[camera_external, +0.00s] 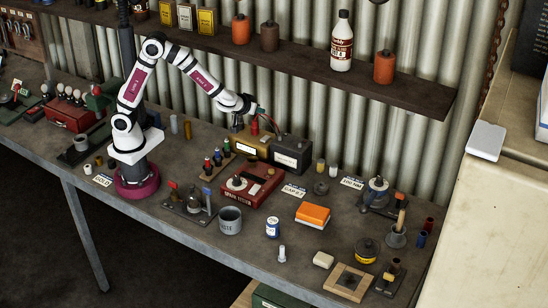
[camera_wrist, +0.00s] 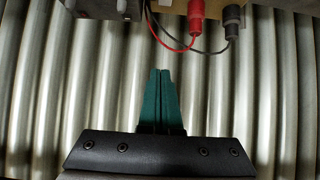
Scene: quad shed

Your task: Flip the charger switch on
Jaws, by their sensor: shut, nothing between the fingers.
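My gripper (camera_external: 237,125) is shut and empty, pointing down just behind and left of a tan box with a pale front label (camera_external: 250,147), which looks like the charger. In the wrist view its two green fingers (camera_wrist: 161,75) lie together over the corrugated wall. A red terminal plug (camera_wrist: 196,18) and a black one (camera_wrist: 232,22) with leads show at the top right, against a tan face. The fingertips are below them and apart from them. A grey box edge (camera_wrist: 95,8) with a small knob-like part is at the top left. I cannot make out the switch.
A black battery (camera_external: 291,155) stands right of the tan box. A rack of coloured-handled tools (camera_external: 216,163) and a red spark tester (camera_external: 250,186) stand in front. A shelf (camera_external: 300,62) with bottles runs above. The corrugated wall (camera_external: 345,125) is close behind my gripper.

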